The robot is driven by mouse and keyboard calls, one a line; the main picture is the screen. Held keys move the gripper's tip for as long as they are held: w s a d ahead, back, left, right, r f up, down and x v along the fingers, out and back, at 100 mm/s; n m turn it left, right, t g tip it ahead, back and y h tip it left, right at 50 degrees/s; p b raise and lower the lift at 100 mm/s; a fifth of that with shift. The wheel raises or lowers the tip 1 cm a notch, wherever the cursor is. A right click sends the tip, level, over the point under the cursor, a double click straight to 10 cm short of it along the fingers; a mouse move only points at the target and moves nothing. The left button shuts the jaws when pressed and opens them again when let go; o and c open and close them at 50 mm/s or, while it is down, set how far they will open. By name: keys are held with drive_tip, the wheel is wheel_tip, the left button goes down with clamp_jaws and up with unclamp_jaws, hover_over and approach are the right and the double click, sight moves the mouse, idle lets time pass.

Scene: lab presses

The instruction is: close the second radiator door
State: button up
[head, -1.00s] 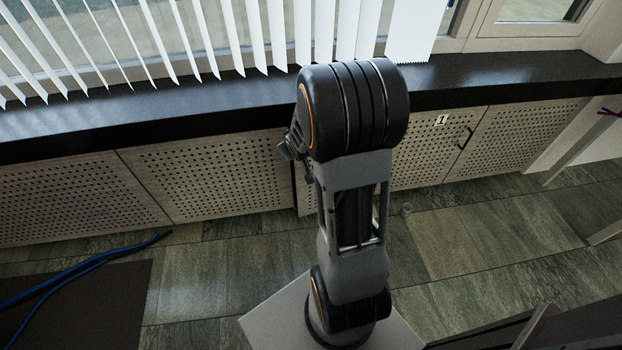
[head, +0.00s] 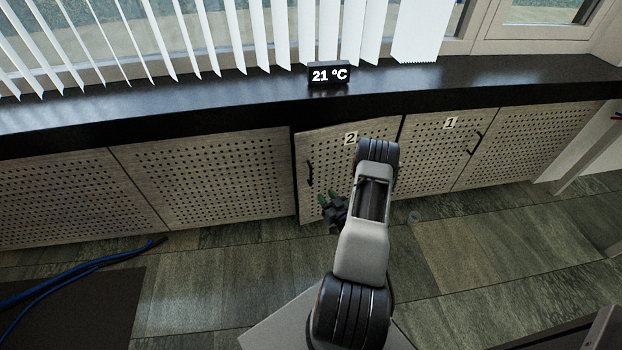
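The second radiator door (head: 330,150) is a pale perforated panel labelled "2", with a dark handle (head: 309,174) near its left edge. It stands slightly ajar: its left side sits out from the cabinet front, with a dark gap along the left and top. My gripper (head: 333,208) is low in front of this door, right of and below the handle. It looks apart from the handle; whether it touches the panel I cannot tell. Its fingers are small and dark, so their opening is unclear. My arm hides the door's lower right part.
The first door (head: 440,150), labelled "1", is shut to the right. A black sill (head: 200,105) overhangs the doors and carries a "21 °C" display (head: 329,75). A blue hose (head: 90,265) lies on the floor at left.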

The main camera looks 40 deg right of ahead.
sight(311, 184)
drive_tip(key=w, duration=0.4)
drive_tip(key=w+b, duration=0.1)
drive_tip(key=w, duration=0.2)
drive_tip(key=w+d+b, duration=0.1)
drive_tip(key=w, duration=0.3)
drive_tip(key=shift+w, duration=0.35)
drive_tip(key=shift+c, duration=0.3)
clamp_jaws()
drive_tip(key=shift+d, duration=0.1)
